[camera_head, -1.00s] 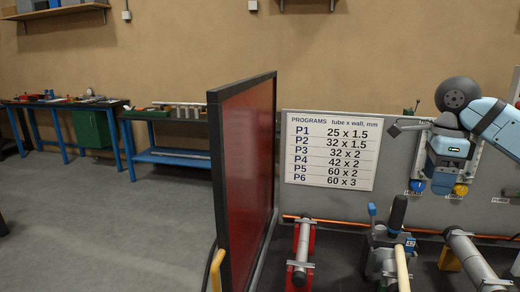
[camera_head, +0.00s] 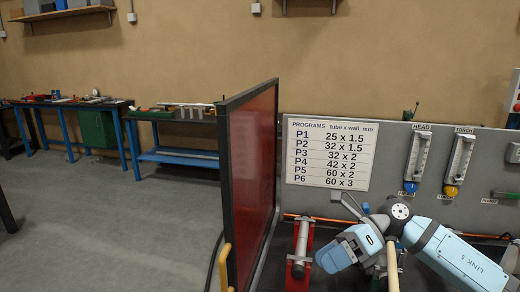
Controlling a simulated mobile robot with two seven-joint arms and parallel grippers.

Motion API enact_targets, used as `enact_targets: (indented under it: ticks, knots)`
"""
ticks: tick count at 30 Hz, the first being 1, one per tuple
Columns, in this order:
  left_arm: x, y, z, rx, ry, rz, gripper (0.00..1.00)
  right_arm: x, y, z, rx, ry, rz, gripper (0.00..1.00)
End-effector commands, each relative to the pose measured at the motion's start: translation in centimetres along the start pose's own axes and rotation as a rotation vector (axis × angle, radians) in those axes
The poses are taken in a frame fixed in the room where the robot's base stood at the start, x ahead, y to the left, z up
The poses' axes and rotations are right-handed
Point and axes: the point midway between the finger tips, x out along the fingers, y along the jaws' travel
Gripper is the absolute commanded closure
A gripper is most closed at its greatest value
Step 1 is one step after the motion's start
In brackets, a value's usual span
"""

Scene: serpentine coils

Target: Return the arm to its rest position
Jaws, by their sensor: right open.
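My right arm, light blue and grey and marked LINK 5, comes in from the lower right of the head view. Its wrist is bent over the bench, in front of the tube fixtures. My right gripper (camera_head: 353,206) is at the wrist's upper left, just below the program board. It is open, with nothing seen between its small grey fingers. The arm hides part of the bench equipment behind it. My left gripper is not in view.
A red screen with a dark frame (camera_head: 250,185) stands left of the bench. A red fixture with a grey tube (camera_head: 301,245) is left of the arm. Floor at left is clear.

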Motion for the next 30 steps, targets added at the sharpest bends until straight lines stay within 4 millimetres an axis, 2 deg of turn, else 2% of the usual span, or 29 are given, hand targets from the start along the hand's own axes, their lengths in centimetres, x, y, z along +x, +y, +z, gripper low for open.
enact_targets:
  ticks: [1,3,6,11,14,17,20,25,27,30]
  knots:
    - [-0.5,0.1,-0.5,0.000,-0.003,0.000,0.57,1.8,0.8,0.1,0.065,-0.105,0.081,0.34]
    - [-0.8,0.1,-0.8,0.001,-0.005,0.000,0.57,3.5,1.5,0.4,0.163,-0.257,0.178,0.34]
    - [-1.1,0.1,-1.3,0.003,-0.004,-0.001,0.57,4.8,2.0,0.6,0.330,-0.474,0.302,0.34]
    - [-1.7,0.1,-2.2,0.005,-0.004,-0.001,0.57,5.5,1.3,-0.3,0.653,-0.813,0.467,0.34]
    - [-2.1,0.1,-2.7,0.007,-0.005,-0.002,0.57,5.4,0.0,-2.1,0.886,-1.017,0.547,0.34]
    - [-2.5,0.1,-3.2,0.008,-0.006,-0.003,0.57,5.3,-1.7,-5.2,1.139,-1.214,0.607,0.34]
    - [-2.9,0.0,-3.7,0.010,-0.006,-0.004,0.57,5.6,-3.4,-9.7,1.411,-1.399,0.647,0.34]
    - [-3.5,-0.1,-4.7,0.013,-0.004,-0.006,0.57,7.3,-4.7,-19.7,1.900,-1.681,0.664,0.34]
    - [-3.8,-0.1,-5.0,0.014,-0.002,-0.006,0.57,8.4,-4.4,-23.9,2.088,-1.773,0.655,0.34]
    - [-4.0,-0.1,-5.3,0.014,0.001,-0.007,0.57,9.9,-3.5,-29.0,2.311,-1.870,0.631,0.34]
